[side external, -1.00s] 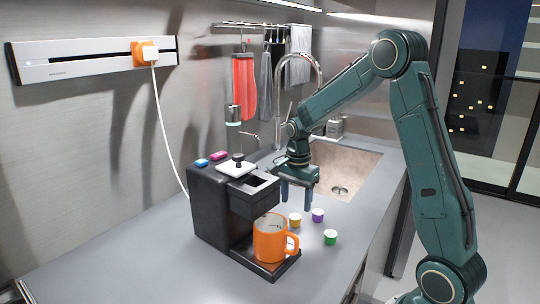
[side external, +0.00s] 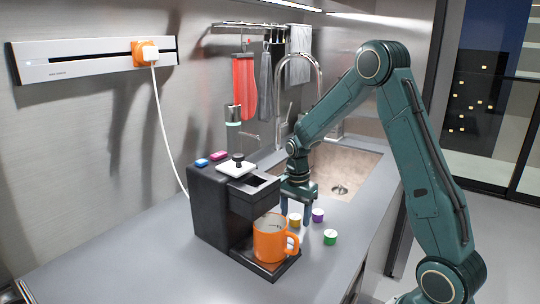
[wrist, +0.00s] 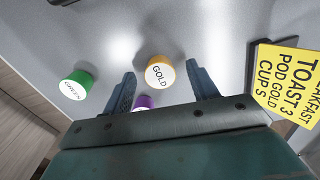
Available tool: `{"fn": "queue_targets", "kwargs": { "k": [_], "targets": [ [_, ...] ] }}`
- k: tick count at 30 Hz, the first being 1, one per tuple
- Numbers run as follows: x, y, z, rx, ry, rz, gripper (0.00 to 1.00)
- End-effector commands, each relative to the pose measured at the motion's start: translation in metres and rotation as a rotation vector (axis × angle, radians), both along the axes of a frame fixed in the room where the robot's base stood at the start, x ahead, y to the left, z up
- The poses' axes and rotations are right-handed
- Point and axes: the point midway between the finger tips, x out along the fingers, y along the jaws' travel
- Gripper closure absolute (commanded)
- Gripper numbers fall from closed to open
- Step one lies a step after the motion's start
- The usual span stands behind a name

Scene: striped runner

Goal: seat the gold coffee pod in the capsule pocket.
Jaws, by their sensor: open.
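The gold pod (side external: 295,219) stands on the counter beside the coffee machine (side external: 222,213). In the wrist view the gold pod (wrist: 159,72) shows its white lid marked GOLD, between my finger tips. My gripper (side external: 295,213) is open and low over the pod, fingers pointing down; in the wrist view its fingers (wrist: 161,74) are apart with nothing gripped. I cannot tell whether they touch the pod. The capsule pocket appears to be the dark recess (side external: 260,181) on the machine's top, next to a white plate with a black knob (side external: 237,167).
A purple pod (side external: 318,215) and a green pod (side external: 330,237) stand nearby. An orange mug (side external: 269,238) sits on the machine's drip tray. Blue (side external: 201,162) and pink (side external: 219,155) items lie on the machine. A yellow note (wrist: 288,82) reads "POD GOLD". The sink (side external: 350,168) lies behind.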

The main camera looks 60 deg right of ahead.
Motion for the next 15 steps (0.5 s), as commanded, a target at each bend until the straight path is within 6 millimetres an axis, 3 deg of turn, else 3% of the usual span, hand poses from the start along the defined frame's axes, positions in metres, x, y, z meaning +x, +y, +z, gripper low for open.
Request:
{"fn": "queue_targets", "kwargs": {
  "k": [2,9,15],
  "targets": [
    [0.0001,0.0000,0.0002,0.000,0.000,0.000,0.45],
    [0.0001,-0.0001,0.0003,0.000,0.000,0.000,0.89],
    [0.0001,0.0000,0.0003,0.000,0.000,0.000,0.89]
  ]
}}
